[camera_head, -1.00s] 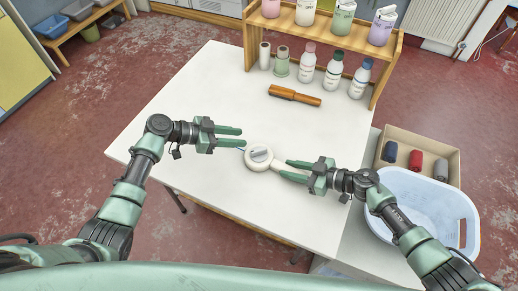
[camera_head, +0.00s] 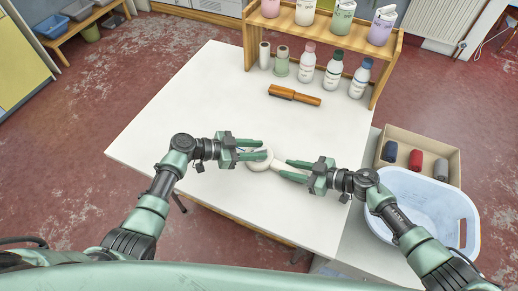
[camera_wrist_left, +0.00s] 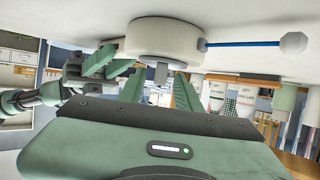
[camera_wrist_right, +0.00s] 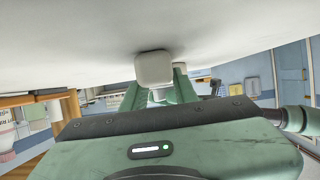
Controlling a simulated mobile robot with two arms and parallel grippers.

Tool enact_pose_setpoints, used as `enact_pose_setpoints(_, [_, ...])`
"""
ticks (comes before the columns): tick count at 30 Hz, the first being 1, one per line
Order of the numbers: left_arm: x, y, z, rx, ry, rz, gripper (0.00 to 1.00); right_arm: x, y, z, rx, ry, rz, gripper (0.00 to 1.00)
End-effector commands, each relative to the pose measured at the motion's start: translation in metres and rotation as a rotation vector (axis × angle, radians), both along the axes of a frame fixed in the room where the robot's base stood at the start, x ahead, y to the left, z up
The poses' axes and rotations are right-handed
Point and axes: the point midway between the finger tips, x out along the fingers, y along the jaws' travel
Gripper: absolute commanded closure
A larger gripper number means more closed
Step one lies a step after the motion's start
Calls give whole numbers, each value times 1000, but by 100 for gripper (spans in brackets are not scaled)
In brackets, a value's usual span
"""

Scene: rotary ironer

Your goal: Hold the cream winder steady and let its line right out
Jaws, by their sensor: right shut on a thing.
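The cream winder (camera_head: 259,165) lies on the white table, its round body partly hidden under my left gripper (camera_head: 262,149). My right gripper (camera_head: 287,170) is shut on the winder's handle, whose pale block end (camera_wrist_right: 154,67) shows between the fingers in the right wrist view. My left gripper's fingers are apart, on either side of a small grey crank knob (camera_wrist_left: 161,72) on the winder. In the left wrist view a short blue line (camera_wrist_left: 243,43) runs from the winder's body (camera_wrist_left: 163,38) to a pale end knob (camera_wrist_left: 293,42).
An orange-brown wooden tool (camera_head: 294,95) lies farther back on the table (camera_head: 205,90). Bottles and spools stand below a wooden shelf (camera_head: 330,25) at the back. A cardboard box (camera_head: 425,146) with rolled cloths and a pale blue basket (camera_head: 430,205) stand at right. The table's left part is clear.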

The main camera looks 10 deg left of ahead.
Motion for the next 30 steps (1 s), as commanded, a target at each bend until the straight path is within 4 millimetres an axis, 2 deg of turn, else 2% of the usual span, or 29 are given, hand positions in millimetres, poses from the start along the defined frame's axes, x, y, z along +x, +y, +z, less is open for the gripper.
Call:
enact_pose_setpoints(3, [3,-7,-3,1,-1,-2,66,0,0,0,-1,0,-1,100])
enact_pose_setpoints(12, [3,-9,-4,1,0,-1,66,0,0,0,0,0,0,100])
enact_pose_setpoints(14, [3,-9,-4,1,0,-1,80,0,0,0,0,0,0,100])
enact_pose_setpoints(16, [3,-9,-4,1,0,-1,100,0,0,0,0,0,0,100])
enact_pose_setpoints(30, [2,-10,-5,3,2,61,100,0,0,0,0,0,0,100])
